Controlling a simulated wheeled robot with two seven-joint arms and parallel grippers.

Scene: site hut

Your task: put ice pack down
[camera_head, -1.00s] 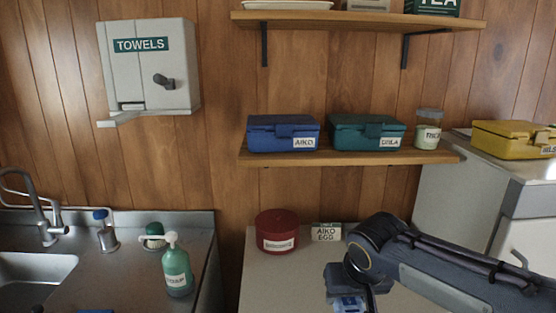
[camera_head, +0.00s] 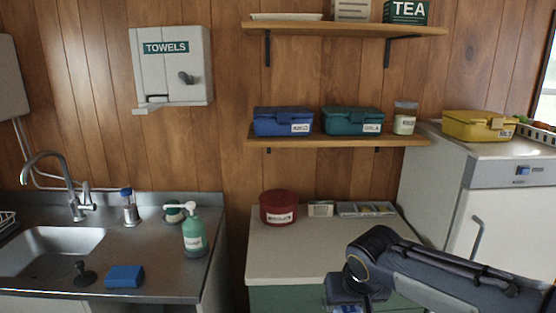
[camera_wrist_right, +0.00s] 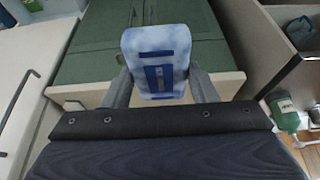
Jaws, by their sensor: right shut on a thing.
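My right gripper (camera_head: 350,300) is at the bottom of the head view, in front of the pale worktop (camera_head: 290,258). In the right wrist view it is shut on the ice pack (camera_wrist_right: 157,50), a frosty pale-blue pack with darker blue marks, held between its two fingers. Only a sliver of the ice pack shows at the bottom edge of the head view. In the wrist view, green cabinet doors (camera_wrist_right: 90,45) lie beyond the pack, with no visible contact. My left gripper is out of view.
On the worktop's back stand a red tin (camera_head: 279,207), a small labelled box (camera_head: 320,209) and a shallow tray (camera_head: 366,209); its front is clear. A fridge (camera_head: 470,190) stands right. The sink counter (camera_head: 150,250) at left holds a soap bottle (camera_head: 194,236) and blue sponge (camera_head: 124,277).

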